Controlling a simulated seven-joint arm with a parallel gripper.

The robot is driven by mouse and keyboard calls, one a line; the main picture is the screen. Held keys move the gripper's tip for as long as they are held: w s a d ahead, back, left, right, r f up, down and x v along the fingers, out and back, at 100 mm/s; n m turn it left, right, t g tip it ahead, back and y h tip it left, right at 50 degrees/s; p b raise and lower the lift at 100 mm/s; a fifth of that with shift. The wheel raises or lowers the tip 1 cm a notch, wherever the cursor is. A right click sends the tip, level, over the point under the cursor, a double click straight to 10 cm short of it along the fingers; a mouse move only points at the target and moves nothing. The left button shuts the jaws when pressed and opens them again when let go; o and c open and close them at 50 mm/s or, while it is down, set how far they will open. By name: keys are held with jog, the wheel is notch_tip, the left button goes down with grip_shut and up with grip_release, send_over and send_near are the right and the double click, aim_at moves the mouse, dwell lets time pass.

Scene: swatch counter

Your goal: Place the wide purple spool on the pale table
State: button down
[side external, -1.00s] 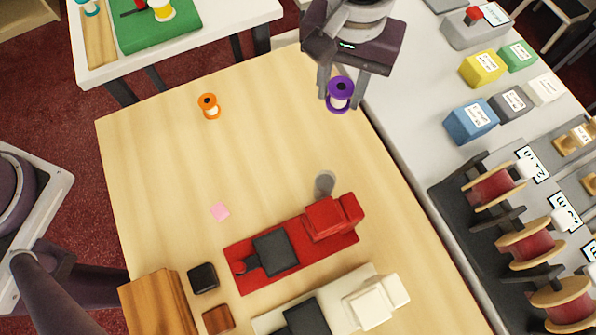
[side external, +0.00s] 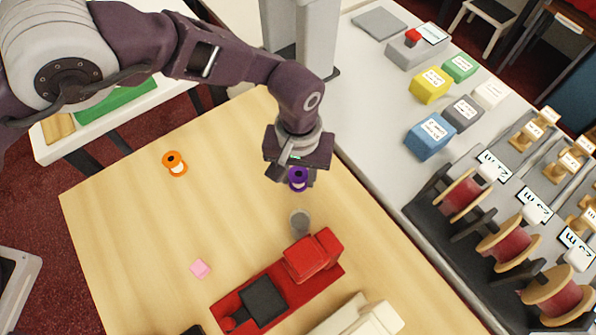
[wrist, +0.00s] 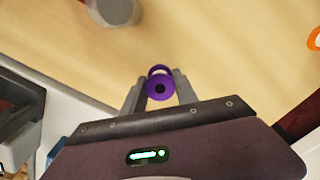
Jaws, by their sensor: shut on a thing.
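The purple spool (side external: 298,180) is between the fingers of my gripper (side external: 291,178), which is shut on it. In the wrist view the purple spool (wrist: 160,86) shows its round end with a dark centre hole, between the two grey fingertips of my gripper (wrist: 158,84). The pale wooden table (side external: 130,220) lies below and around it. The spool is over the table's right part, near the edge by the grey counter. How high it hangs above the table I cannot tell.
A grey cylinder (side external: 300,221) stands close to my gripper. A red machine (side external: 308,262) and a cream machine (side external: 372,318) are nearer the camera. The table's left-middle is clear.

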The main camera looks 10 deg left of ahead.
aim_at(299, 174)
jog(key=shift+f, duration=0.1)
jog(key=c, duration=0.9)
grip_release()
jog(key=shift+c, duration=0.2)
notch_tip(299, 174, up, 12)
